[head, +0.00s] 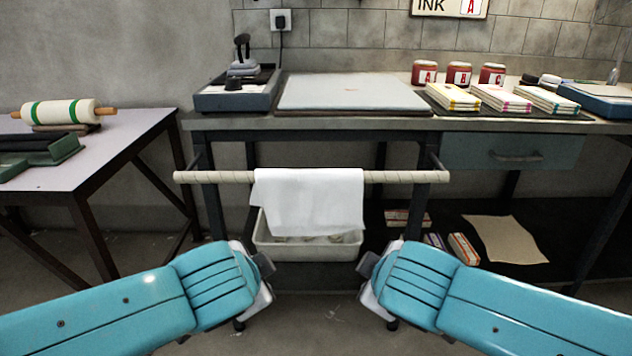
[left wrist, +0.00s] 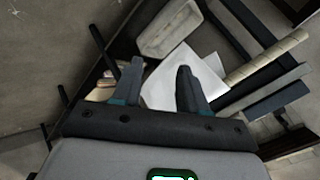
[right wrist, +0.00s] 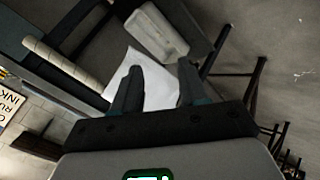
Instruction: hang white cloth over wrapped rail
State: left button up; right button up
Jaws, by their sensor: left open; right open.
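The white cloth (head: 309,201) hangs draped over the wrapped rail (head: 215,177) in the head view, near the rail's middle, its front part hanging down. The rail is wound with beige wrapping and runs along the front of the workbench. My left gripper (head: 268,262) is left of and below the cloth, apart from it. My right gripper (head: 364,266) is right of and below the cloth, also apart. The cloth also shows beyond the open, empty fingers in the left wrist view (left wrist: 205,62) and in the right wrist view (right wrist: 122,72).
A white bin (head: 338,250) stands under the rail, partly behind the cloth. The workbench (head: 445,124) carries a pale slab (head: 350,92), red ink jars (head: 458,74) and boxes. A side table (head: 85,165) with a roller (head: 60,112) stands at left.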

pick_arm(q)
jog(key=shift+s, duration=0.15)
pick_arm(e)
jog(key=shift+s, duration=0.15)
